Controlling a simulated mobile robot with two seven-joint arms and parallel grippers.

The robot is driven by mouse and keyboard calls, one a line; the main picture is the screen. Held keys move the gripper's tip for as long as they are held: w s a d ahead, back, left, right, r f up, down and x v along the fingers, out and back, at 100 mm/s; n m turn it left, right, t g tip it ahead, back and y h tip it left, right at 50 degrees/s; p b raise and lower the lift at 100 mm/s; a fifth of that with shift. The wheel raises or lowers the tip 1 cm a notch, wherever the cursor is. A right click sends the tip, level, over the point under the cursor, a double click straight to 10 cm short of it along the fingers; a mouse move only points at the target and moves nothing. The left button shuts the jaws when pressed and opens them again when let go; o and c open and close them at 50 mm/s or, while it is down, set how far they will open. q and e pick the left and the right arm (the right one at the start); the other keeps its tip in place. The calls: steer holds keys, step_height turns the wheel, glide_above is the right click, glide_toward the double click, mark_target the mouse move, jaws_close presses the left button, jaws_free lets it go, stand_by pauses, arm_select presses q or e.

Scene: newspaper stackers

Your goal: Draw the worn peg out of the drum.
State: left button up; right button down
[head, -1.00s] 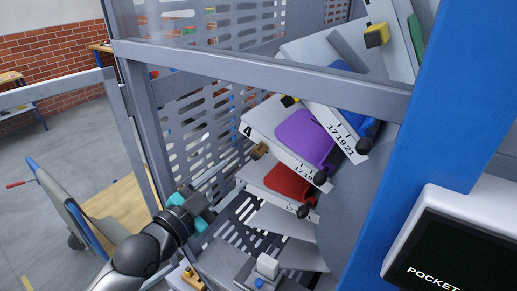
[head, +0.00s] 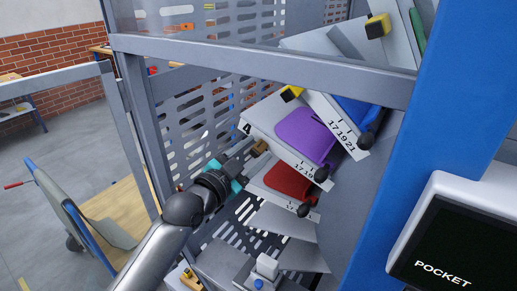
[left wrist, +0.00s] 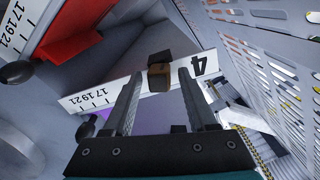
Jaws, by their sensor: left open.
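The worn peg (head: 259,147) is a small dull brown block on the edge of the drum's pocket plate (head: 277,138) marked 4. It also shows in the left wrist view (left wrist: 160,78), with a dark part behind it. My left gripper (head: 247,151) is inside the frame, just left of the peg. In the left wrist view its two fingers (left wrist: 157,85) are open, pointing at the peg, with the peg between or just beyond the tips. I cannot tell whether they touch it. The drum (head: 357,195) carries several grey pockets.
Purple (head: 304,136) and red (head: 290,182) pieces lie in neighbouring pockets, by black knobs. Yellow pegs (head: 377,26) sit higher. A grey frame bar (head: 262,67) crosses above my arm. A slotted panel (head: 195,125) stands behind; a blue post (head: 440,110) is at right.

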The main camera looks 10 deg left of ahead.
arm_select(q)
steer(key=shift+c, duration=0.8)
steer(key=shift+f, duration=0.1)
steer(key=c, duration=0.7)
jaws_close()
steer(key=shift+p+v, duration=0.75)
steer(key=shift+v, duration=0.95)
steer(key=shift+s, duration=0.45)
steer(key=p, duration=0.3)
glide_toward(256, 153)
steer(key=v, duration=0.4)
steer(key=shift+a, duration=0.2)
